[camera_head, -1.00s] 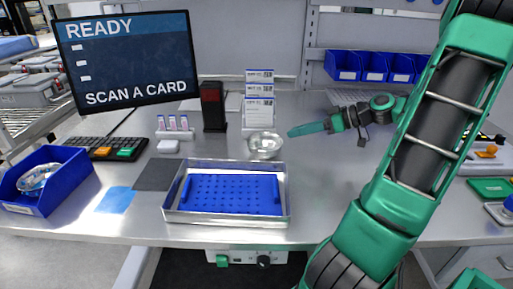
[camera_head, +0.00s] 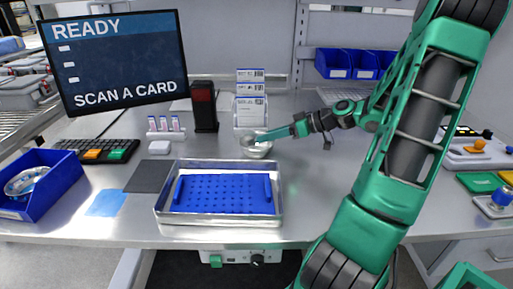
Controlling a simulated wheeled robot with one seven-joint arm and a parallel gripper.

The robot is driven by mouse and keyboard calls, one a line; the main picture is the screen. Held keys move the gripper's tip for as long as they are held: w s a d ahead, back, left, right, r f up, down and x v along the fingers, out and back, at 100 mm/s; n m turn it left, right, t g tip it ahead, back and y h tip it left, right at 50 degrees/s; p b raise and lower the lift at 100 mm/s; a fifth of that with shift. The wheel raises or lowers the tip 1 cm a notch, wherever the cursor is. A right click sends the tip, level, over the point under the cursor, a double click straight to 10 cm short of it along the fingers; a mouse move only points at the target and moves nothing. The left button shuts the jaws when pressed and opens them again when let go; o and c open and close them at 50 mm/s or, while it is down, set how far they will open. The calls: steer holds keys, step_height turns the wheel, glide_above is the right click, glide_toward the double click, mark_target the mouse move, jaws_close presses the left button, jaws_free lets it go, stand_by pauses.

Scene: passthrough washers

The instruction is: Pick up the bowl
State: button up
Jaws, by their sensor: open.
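A small shiny metal bowl (camera_head: 257,151) stands upright on the steel bench, just behind the tray's right rear part. My gripper (camera_head: 262,137) reaches in from the right with its green fingers at the bowl's rim, overlapping its top in the view. The jaws are open. I cannot tell whether a finger is inside the bowl or touches its rim.
A metal tray (camera_head: 218,221) with a blue perforated insert sits in front of the bowl. A card stand (camera_head: 250,111) and a dark reader (camera_head: 204,107) stand behind it. A blue bin (camera_head: 60,178) holds a clear round item at left. The bench around the bowl's right is clear.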

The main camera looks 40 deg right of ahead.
mark_target(257, 146)
steer(key=shift+x, duration=1.5)
jaws_close()
steer(key=shift+r, duration=0.1)
